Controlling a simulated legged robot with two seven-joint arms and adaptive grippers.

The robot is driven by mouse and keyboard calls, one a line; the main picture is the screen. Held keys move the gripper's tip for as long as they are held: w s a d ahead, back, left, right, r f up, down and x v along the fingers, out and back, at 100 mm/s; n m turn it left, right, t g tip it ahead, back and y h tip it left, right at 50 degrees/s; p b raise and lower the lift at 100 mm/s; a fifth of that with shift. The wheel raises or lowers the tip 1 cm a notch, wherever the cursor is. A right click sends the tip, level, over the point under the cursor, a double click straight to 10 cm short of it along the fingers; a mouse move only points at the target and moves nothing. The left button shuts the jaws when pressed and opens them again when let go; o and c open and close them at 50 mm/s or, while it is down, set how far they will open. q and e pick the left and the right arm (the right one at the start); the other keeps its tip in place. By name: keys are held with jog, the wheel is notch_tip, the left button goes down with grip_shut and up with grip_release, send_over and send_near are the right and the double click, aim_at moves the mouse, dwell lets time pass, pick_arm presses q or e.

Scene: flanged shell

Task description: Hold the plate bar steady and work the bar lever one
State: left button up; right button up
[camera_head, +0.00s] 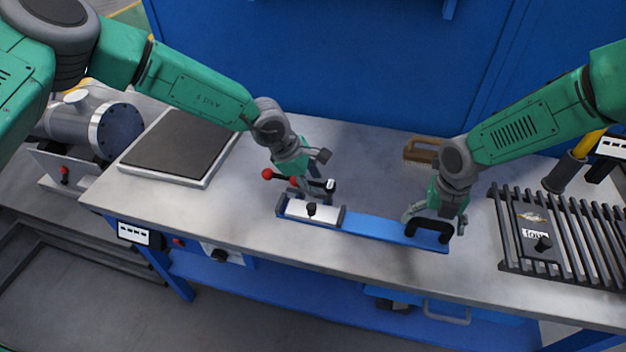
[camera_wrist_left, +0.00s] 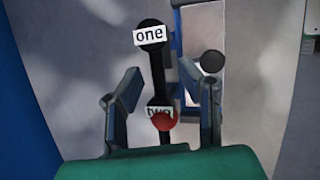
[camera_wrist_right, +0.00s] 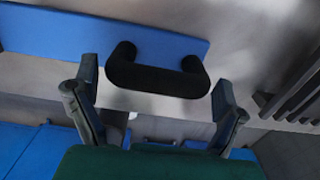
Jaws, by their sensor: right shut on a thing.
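The blue plate bar (camera_head: 375,228) lies along the front of the bench, with a pale block and black knob (camera_head: 311,208) at its left end. My right gripper (camera_head: 433,218) is shut on the black handle (camera_wrist_right: 158,75) at its right end. In the left wrist view, a black knob tagged "one" (camera_wrist_left: 152,36) stands ahead of my left gripper (camera_wrist_left: 162,88). A red ball tagged "two" (camera_wrist_left: 165,120) is nearer, between the open fingers. In the head view, the red ball (camera_head: 267,174) shows left of that gripper. Whether the fingers touch any lever is unclear.
A black grate (camera_head: 510,240) with a tagged plate lies at the right of the bench. A wooden block (camera_head: 422,150) lies behind the bar. A dark square plate (camera_head: 185,142) and a grey flanged cylinder (camera_head: 85,125) are at the left.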

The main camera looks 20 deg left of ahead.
jog(key=shift+s+a+f, duration=0.1)
jog(key=shift+s+f, duration=0.2)
